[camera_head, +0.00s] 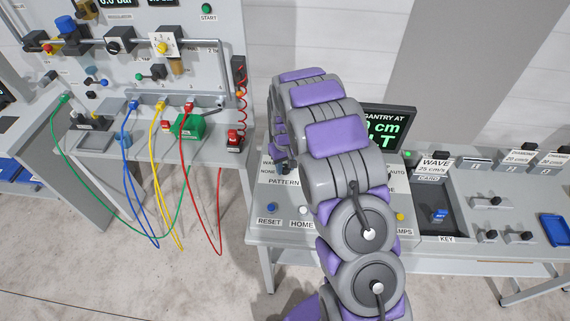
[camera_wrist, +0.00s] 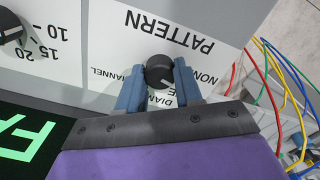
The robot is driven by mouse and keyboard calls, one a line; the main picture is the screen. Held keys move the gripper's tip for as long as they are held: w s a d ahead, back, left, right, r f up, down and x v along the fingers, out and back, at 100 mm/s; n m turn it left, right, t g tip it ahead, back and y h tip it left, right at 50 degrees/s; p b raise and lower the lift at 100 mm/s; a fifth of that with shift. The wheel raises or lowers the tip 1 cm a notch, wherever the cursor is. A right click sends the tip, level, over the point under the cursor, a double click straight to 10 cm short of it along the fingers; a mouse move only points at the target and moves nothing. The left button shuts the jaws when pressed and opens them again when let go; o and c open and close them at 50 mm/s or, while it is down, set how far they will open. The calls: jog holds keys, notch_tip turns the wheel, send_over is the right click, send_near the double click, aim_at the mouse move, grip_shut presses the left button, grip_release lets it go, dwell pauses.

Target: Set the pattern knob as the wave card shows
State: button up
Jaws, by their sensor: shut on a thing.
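The pattern knob (camera_wrist: 160,68) is round and black, below the upside-down PATTERN label in the wrist view. My gripper (camera_wrist: 158,78) is shut on it, one blue finger on each side. A light pointer mark shows on the knob; its exact setting is unclear. Partly covered words, including NONE and one ending in ANNEL, surround it. The wave card (camera_head: 435,164) stands at the right of the console in the head view and reads WAVE, 25 cm/s. In the head view my arm hides the knob and most of my gripper.
A second black knob (camera_wrist: 12,28) with numbers such as 10, 15 and 20 sits beside the pattern knob. Blue RESET (camera_head: 271,207) and white HOME (camera_head: 303,210) buttons lie at the console front. Coloured cables (camera_head: 158,205) hang to the left.

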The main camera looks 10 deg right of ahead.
aim_at(284, 167)
jog(key=m, duration=0.2)
jog(key=m+p, duration=0.1)
jog(key=m, duration=0.2)
jog(key=shift+w+r+m, duration=0.15)
jog(key=shift+w+m, duration=0.05)
jog(key=shift+m, duration=0.1)
dwell(0.4)
jog(key=o, duration=1)
jog(key=shift+s, duration=0.1)
jog(key=shift+o, duration=0.2)
notch_tip(284, 167, up, 17)
jog(key=p, duration=0.1)
jog(key=shift+a+r, duration=0.1)
